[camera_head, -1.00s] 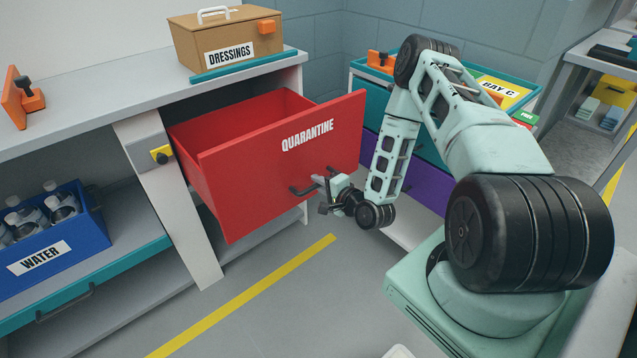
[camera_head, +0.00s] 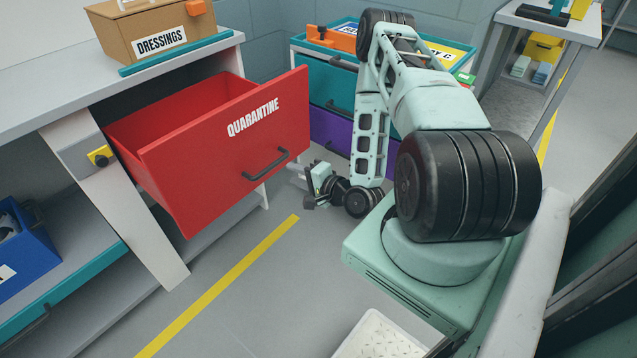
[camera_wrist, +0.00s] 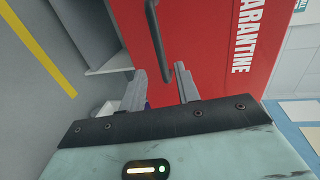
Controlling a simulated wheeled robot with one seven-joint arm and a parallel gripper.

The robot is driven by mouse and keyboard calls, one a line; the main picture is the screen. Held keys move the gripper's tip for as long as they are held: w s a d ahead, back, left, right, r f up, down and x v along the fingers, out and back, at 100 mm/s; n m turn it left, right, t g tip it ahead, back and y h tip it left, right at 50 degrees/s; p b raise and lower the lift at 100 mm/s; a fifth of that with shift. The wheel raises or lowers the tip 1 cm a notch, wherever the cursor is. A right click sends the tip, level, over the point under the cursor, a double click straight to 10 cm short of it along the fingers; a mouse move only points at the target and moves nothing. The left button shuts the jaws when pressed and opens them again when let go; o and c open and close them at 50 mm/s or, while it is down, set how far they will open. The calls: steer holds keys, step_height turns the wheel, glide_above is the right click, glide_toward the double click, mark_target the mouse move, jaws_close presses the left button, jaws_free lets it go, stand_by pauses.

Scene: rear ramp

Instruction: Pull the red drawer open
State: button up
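The red drawer (camera_head: 240,140), labelled QUARANTINE, stands pulled well out of the grey bench and its inside shows empty where visible. Its dark bar handle (camera_head: 266,166) is on the front's lower right. My gripper (camera_head: 300,178) is to the right of the handle, apart from it, with nothing held. In the wrist view the two fingers (camera_wrist: 161,70) are spread, and the handle (camera_wrist: 158,45) lies ahead of them in front of the red drawer face (camera_wrist: 200,35).
A tan DRESSINGS box (camera_head: 155,35) sits on the bench top (camera_head: 50,85). A blue bin (camera_head: 22,255) is on the lower left shelf. A teal and purple drawer unit (camera_head: 330,85) stands behind my arm. The floor around the yellow line (camera_head: 230,275) is clear.

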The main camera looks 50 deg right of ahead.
steer(key=v, duration=0.7)
steer(key=shift+s, duration=0.4)
steer(key=shift+w+r, duration=0.1)
